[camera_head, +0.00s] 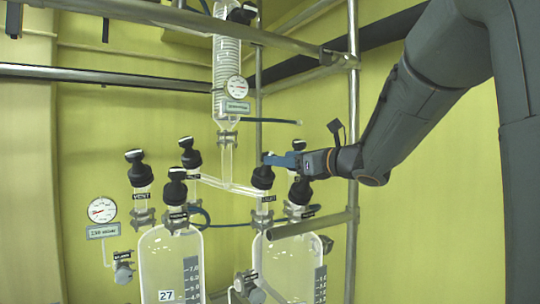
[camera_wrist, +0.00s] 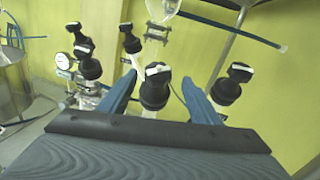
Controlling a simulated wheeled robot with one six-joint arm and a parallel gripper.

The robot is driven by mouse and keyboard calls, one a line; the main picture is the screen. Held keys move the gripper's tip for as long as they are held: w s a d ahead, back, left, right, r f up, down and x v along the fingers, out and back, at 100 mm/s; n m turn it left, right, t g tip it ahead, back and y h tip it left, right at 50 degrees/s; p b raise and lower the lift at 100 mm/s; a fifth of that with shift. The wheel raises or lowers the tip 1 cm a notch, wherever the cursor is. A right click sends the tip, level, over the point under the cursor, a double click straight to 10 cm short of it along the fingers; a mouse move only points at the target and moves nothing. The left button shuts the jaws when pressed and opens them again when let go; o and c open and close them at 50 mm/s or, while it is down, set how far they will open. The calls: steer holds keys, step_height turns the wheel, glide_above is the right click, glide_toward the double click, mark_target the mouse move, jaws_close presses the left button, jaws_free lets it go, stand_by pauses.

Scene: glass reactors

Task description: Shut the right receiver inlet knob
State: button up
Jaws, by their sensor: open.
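The right receiver (camera_head: 290,262) is a clear glass vessel at the lower middle of the head view. Its inlet knob (camera_head: 262,178) is black with a white mark on top and has a label below it. My gripper (camera_head: 270,159) reaches in from the right, with blue fingers at the top of this knob. In the wrist view, my gripper (camera_wrist: 158,79) is open, and the black knob (camera_wrist: 155,90) appears between the two fingers. I cannot tell whether either finger touches it. The receiver body is not clear in the wrist view.
Another black knob (camera_head: 300,190) stands close on the right, outside the fingers in the wrist view (camera_wrist: 231,84). The left receiver (camera_head: 170,262) has several similar knobs. A steel rail (camera_head: 310,224) crosses before the right receiver; a vertical post (camera_head: 353,110) stands near my arm.

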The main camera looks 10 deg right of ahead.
mark_target(270, 154)
steer(key=p+x, duration=0.2)
steer(key=x, duration=0.3)
steer(key=shift+w+a, duration=0.2)
steer(key=shift+a, duration=0.2)
steer(key=shift+c, duration=0.4)
steer(key=c, duration=1)
